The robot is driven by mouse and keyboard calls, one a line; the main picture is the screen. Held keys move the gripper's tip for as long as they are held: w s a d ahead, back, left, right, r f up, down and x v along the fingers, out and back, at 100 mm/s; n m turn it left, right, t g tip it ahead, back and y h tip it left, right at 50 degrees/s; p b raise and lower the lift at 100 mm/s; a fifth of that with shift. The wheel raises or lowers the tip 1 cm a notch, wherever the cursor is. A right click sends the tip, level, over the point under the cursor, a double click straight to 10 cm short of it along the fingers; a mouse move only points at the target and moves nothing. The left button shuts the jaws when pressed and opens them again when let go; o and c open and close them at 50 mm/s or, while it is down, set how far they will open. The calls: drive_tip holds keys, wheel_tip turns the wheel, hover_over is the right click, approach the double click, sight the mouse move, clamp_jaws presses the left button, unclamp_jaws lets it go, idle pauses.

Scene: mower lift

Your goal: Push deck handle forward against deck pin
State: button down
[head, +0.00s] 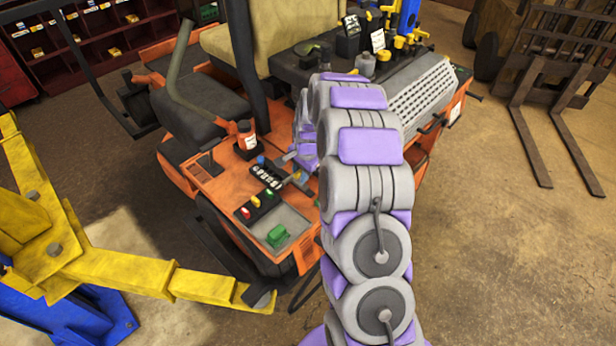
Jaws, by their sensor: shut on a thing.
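The orange mower (220,180) stands in the middle of the head view, with its control panel (265,185) facing me. My grey and purple arm reaches up across the right side of the panel. My gripper (298,155) is at the panel's right edge, partly hidden behind my arm. It is shut on the deck handle, but the handle and the grip on it are mostly hidden. The deck pin cannot be made out.
A yellow lift arm (150,277) on a blue base (90,320) stands at the left, its end close to the mower. A fork carriage (550,85) with two tines is at the right. Red shelves (80,35) stand behind.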

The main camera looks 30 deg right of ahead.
drive_tip(key=w+a, duration=0.1)
drive_tip(key=w, duration=0.2)
drive_tip(key=w+a, duration=0.1)
drive_tip(key=w, duration=0.3)
drive_tip(key=w+a, duration=0.2)
drive_tip(key=w, duration=0.1)
drive_tip(key=shift+w+p, duration=0.2)
drive_tip(key=shift+p, duration=0.15)
drive_tip(key=c, duration=1.3)
unclamp_jaws()
drive_tip(key=shift+w, duration=0.1)
drive_tip(key=shift+o, duration=1.4)
drive_tip(key=shift+w, duration=0.15)
drive_tip(key=shift+a, duration=0.1)
drive_tip(key=s+d+r+b, duration=0.1)
drive_tip(key=s+r, duration=0.2)
drive_tip(key=r, duration=1.4)
drive_tip(key=shift+s, duration=0.15)
